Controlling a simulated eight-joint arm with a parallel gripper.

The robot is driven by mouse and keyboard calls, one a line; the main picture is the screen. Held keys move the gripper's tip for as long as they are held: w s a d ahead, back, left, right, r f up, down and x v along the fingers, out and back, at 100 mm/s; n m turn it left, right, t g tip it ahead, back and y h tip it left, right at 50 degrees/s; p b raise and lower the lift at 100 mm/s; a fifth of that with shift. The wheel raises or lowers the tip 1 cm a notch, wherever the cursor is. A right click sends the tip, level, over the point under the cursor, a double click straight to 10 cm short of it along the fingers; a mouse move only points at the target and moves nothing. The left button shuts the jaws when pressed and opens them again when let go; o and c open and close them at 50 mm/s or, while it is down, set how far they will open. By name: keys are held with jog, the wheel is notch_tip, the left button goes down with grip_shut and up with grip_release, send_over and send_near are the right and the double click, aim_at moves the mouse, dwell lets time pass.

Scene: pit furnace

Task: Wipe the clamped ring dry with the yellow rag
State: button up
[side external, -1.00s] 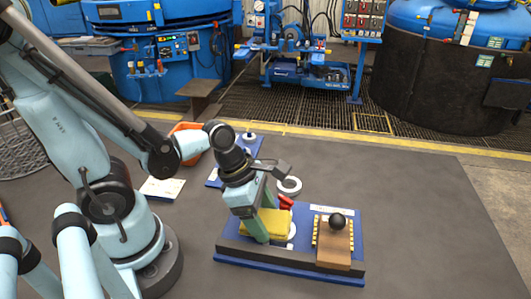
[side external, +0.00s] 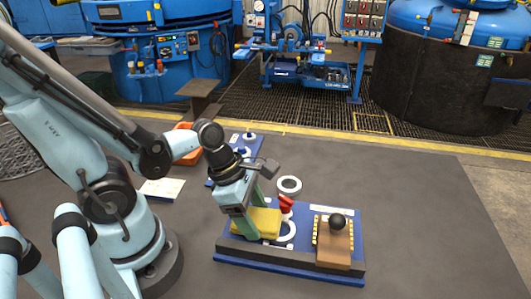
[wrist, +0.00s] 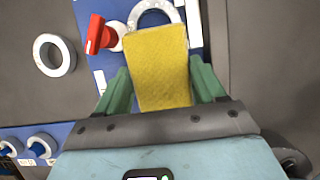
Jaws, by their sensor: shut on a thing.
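My gripper (side external: 250,222) is shut on the yellow rag (side external: 264,223), which hangs between the green fingers and also shows in the wrist view (wrist: 158,68). The clamped ring (side external: 288,236) is a white ring on the blue fixture board (side external: 238,247), just right of the rag. In the wrist view the ring (wrist: 143,13) is partly hidden by the rag and cut by the top edge. A red clamp (side external: 286,204) stands beside the ring; it also shows in the wrist view (wrist: 97,36). I cannot tell whether the rag touches the ring.
A wooden block with a black knob (side external: 338,221) sits at the board's right. A loose pale ring (side external: 289,185) lies on the dark table behind the board. A smaller blue board (side external: 222,173) and an orange bin (side external: 187,148) are further back. The table's right side is clear.

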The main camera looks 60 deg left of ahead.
jog(key=shift+w, duration=0.1)
dwell(0.3)
jog(key=shift+w+d, duration=0.6)
jog(key=shift+d, duration=0.1)
jog(key=shift+c, duration=0.4)
jog(key=shift+s+a, duration=0.1)
jog(key=shift+s+a, duration=0.6)
jog(key=shift+r, duration=3.5)
